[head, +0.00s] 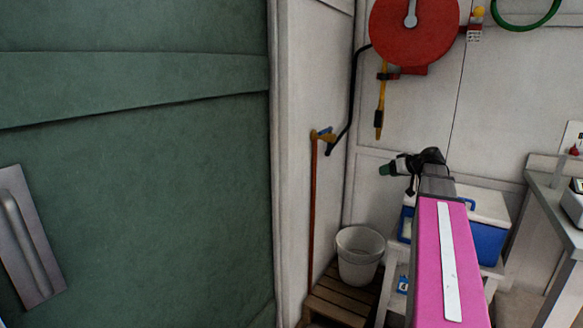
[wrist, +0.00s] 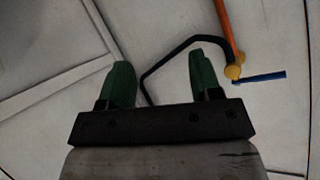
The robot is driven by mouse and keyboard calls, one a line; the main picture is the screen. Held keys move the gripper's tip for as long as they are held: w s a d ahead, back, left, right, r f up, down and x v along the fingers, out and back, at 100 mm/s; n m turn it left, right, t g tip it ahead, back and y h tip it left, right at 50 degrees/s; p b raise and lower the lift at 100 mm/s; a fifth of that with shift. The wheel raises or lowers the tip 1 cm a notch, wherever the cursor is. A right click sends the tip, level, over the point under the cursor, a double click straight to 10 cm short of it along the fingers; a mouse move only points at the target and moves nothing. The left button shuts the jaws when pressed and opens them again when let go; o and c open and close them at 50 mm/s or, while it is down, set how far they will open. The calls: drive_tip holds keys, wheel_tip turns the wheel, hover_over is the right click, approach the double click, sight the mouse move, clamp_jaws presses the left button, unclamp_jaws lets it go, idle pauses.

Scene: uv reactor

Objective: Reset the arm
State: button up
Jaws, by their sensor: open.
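My gripper (wrist: 162,84) shows in the wrist view with its two green fingers apart and nothing between them. In the head view my gripper (head: 386,169) is at the end of my pink arm, pointing left in front of the white wall. The arm reaches up from the lower right. The fingers are small and dark in the head view. In the wrist view a black hose and the white wall lie beyond the fingers.
A green door (head: 140,180) with a metal handle (head: 25,235) fills the left. A red hose reel (head: 413,30) hangs above my gripper. A white bucket (head: 359,258) stands on a wooden pallet (head: 342,300). A blue cooler (head: 487,240) is behind my arm. A bench (head: 552,195) is at right.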

drive_tip(key=s+a+f+m+g+h, duration=0.1)
drive_tip(key=s+a+f+g, duration=0.2)
drive_tip(key=f, duration=0.4)
drive_tip(key=s+a+f+m+h, duration=0.1)
drive_tip(key=s+a+f, duration=0.2)
drive_tip(key=a+f, duration=0.3)
drive_tip(key=s+a+f+g+h, duration=0.1)
drive_tip(key=s+a+f+g, duration=0.2)
drive_tip(key=f, duration=0.5)
drive_tip(key=s+a+f+m+g+h, duration=0.1)
drive_tip(key=s+a+f+h, duration=0.1)
drive_tip(key=s+f, duration=0.5)
drive_tip(key=s+a+f+m+g+h, duration=0.1)
drive_tip(key=s+a+f+g+h, duration=0.1)
drive_tip(key=s+a+f, duration=0.2)
wheel_tip(320, 180, down, 3)
drive_tip(key=s, duration=0.2)
drive_tip(key=shift+s+a+h, duration=0.35)
drive_tip(key=shift+h, duration=0.05)
drive_tip(key=shift+r, duration=0.1)
